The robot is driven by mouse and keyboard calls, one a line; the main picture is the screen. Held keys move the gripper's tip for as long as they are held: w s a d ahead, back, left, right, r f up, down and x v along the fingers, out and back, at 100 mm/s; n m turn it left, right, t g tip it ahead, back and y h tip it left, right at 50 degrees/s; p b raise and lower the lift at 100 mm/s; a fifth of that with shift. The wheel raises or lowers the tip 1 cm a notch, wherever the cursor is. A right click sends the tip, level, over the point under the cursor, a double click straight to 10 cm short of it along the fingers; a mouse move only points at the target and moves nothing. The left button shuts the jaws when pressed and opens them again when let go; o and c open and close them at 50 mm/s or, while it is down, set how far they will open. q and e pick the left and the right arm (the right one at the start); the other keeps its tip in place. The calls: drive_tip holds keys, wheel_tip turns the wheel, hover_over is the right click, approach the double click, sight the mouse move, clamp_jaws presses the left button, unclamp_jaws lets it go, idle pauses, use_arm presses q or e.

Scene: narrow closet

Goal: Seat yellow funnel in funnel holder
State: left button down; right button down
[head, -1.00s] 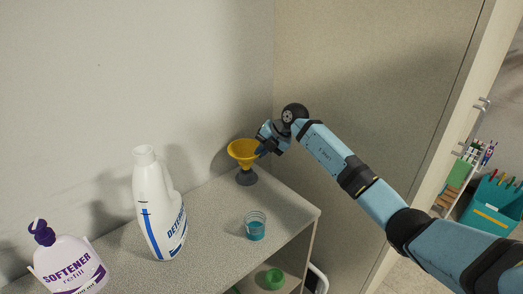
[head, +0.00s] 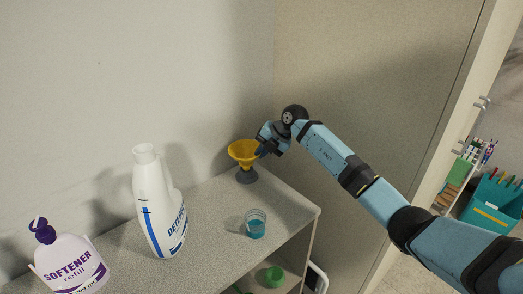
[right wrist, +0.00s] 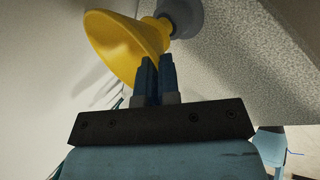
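The yellow funnel (head: 243,152) stands wide end up at the back right of the shelf top. Its lower part is in or right over the dark grey funnel holder (head: 247,176); how deep it sits cannot be told. My right gripper (head: 262,152) is at the funnel's right rim. In the right wrist view, its two dark fingers (right wrist: 157,62) are close together across the rim of the funnel (right wrist: 125,45), apparently pinching it. The holder (right wrist: 183,15) shows partly behind the funnel there. My left gripper is not in view.
A white detergent bottle (head: 156,205) and a softener bottle (head: 70,265) stand to the left. A cup with blue liquid (head: 255,224) is in front of the holder. A wall is behind, and a tan panel (head: 355,90) is close behind my right arm.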

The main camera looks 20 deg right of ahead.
drive_tip(key=shift+f, duration=1.2)
idle(0.4)
drive_tip(key=c, duration=1.3)
unclamp_jaws()
drive_tip(key=shift+o, duration=0.2)
drive_tip(key=shift+d+r, duration=0.1)
drive_tip(key=v, duration=0.7)
drive_tip(key=shift+r+b, duration=0.15)
drive_tip(key=shift+b, duration=0.25)
drive_tip(key=shift+s, duration=0.15)
